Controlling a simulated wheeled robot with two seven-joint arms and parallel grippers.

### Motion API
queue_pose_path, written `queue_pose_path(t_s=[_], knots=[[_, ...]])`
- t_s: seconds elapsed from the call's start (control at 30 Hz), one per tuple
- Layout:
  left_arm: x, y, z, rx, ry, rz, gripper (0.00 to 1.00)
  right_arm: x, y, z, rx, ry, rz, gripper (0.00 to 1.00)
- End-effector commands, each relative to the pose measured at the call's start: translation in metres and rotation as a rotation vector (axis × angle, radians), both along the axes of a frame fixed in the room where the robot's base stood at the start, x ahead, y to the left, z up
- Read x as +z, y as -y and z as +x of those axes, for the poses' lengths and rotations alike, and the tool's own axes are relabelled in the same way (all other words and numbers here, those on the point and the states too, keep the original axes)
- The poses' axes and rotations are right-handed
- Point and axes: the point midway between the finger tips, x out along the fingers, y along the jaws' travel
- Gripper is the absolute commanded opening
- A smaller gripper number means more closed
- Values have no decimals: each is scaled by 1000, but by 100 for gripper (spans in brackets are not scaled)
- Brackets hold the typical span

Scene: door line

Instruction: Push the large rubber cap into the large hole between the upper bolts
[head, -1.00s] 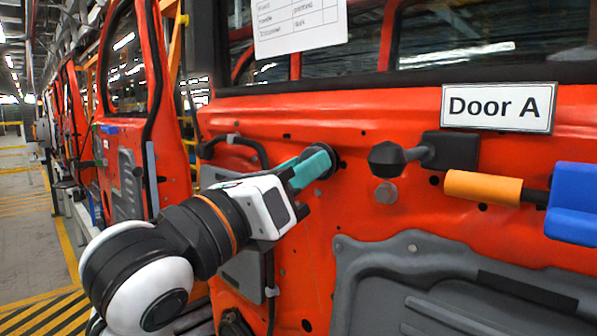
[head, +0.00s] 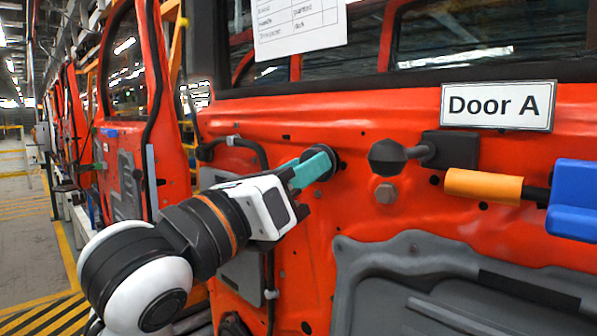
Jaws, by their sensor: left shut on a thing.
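The red door panel (head: 300,235) fills the middle and right of the head view. My left gripper (head: 318,167) reaches in from the left, with its teal fingers shut at the panel's upper part. A dark round piece, seemingly the large rubber cap (head: 333,153), shows at the fingertips, against or very close to the panel. The fingers cover much of it. The large hole is hidden behind it, so I cannot tell how deep the cap sits. My right gripper is not in view.
A black knob on a stem (head: 388,157), an orange handle (head: 484,186) and a blue block (head: 574,200) stick out on the right. A "Door A" sign (head: 498,106) is above them. A black cable (head: 262,160) runs left of the fingers.

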Motion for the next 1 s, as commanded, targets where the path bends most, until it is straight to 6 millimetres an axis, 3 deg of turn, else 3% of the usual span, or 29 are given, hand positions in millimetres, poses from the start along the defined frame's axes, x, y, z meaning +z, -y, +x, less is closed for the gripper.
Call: queue_pose_path(t_s=[1.0], knots=[[1,8,9,1,1,-1,0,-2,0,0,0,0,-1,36]])
